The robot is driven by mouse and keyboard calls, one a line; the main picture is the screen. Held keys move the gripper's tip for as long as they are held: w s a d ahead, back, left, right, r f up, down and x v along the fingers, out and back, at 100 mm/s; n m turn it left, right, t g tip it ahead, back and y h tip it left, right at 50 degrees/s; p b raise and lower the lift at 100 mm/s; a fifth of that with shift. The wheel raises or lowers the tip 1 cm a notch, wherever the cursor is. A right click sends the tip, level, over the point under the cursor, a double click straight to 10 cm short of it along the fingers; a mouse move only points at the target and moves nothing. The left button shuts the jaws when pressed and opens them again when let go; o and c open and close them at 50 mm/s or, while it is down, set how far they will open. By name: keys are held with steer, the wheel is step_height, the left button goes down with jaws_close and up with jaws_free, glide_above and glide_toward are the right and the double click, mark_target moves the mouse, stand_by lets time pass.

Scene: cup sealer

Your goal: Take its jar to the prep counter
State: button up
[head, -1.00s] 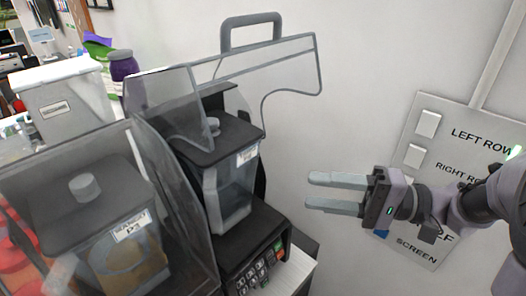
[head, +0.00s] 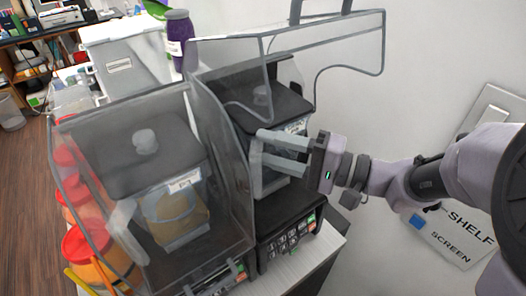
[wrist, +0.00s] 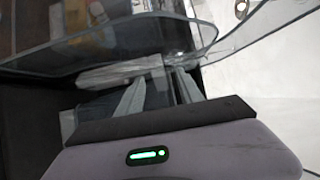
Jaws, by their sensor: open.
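Two blenders stand side by side. The right one's clear jar (head: 297,126) has a black lid (head: 262,100) and a white label, and its clear hood (head: 335,45) is raised. My gripper (head: 258,147) is open in front of this jar, with its fingers pointing left around or beside the upright grey handle (head: 256,180); I cannot tell which. In the wrist view a pale bar, perhaps the handle, lies just beyond the fingertips (wrist: 160,84). The left jar (head: 175,215) holds something beige and sits behind a clear enclosure (head: 85,135). The prep counter cannot be identified.
Keypads (head: 290,238) are on the blender bases. Red-lidded containers (head: 85,243) stand at the left, and a purple jar (head: 179,30) is behind. A white wall with a sign (head: 450,235) is at the right. Wooden floor is open at far left.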

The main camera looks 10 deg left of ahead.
jaws_close()
stand_by(1.3)
